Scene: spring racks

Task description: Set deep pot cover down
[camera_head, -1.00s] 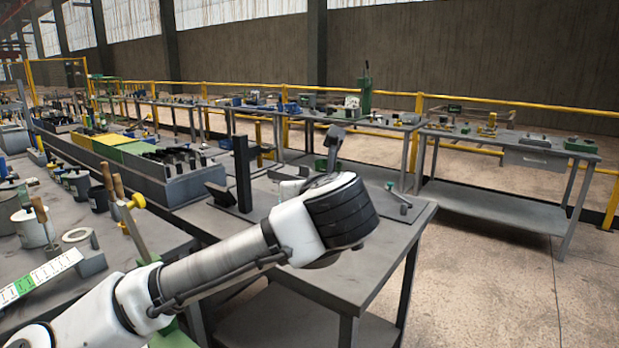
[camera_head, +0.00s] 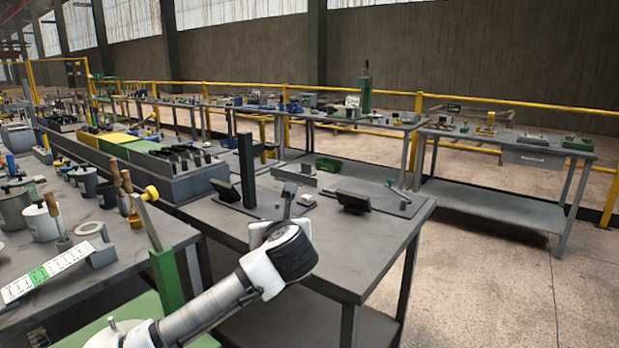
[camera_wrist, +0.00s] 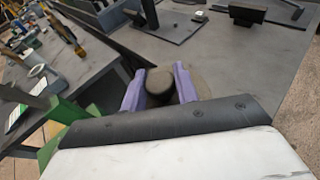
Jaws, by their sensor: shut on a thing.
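In the head view my own wrist hides the cover and fingers.
A black post stand (camera_head: 245,170), a black tilted panel (camera_head: 355,201), a small white box (camera_head: 307,200) and a green bin (camera_head: 328,164) stand farther back on the table. Pots and wooden-handled tools crowd the left bench (camera_head: 150,236). The table's right front is bare.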

